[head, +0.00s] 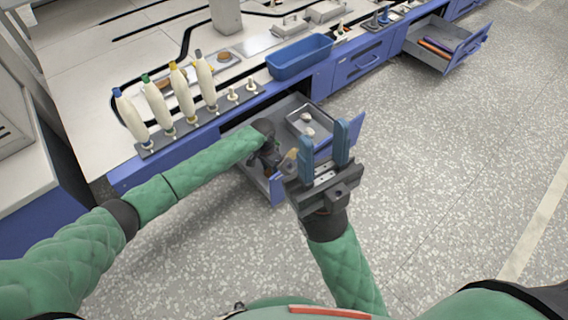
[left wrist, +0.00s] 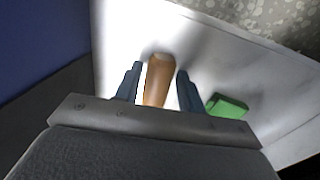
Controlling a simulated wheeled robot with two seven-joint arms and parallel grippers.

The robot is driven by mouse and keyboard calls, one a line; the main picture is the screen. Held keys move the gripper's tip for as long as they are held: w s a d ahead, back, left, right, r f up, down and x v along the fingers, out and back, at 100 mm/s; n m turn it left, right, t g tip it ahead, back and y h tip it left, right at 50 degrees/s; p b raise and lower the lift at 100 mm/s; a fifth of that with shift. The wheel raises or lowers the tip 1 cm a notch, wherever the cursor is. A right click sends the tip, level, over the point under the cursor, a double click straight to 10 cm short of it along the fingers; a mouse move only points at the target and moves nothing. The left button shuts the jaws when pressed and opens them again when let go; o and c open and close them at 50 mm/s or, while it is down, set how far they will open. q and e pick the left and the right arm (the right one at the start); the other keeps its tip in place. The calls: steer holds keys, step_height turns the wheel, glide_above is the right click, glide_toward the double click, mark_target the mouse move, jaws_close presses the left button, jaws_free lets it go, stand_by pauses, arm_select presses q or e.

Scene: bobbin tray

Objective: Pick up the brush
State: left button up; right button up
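An orange-brown rod-like piece (left wrist: 158,80), which looks like the brush's wooden handle, lies on the pale drawer floor in the left wrist view. My left gripper (left wrist: 158,88) is open, with one blue finger on each side of it and a gap visible on both sides. In the head view my left gripper (head: 272,166) reaches down into the open drawer (head: 245,125), its fingertips mostly hidden. A tan piece (head: 290,155) shows beside it, partly behind my right gripper. My right gripper (head: 324,152) is open and empty, raised in front of the drawer.
A green block (left wrist: 227,105) lies right of the handle. A grey tray (head: 311,121) with pale items sits in the drawer. Bobbins (head: 157,103) stand on a rack along the counter edge, near a blue bin (head: 300,57). Another drawer (head: 447,46) is open farther right. The floor is clear.

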arm_select(q)
steer(key=c, duration=0.7)
steer(key=shift+r, duration=0.15)
steer(key=shift+c, duration=0.2)
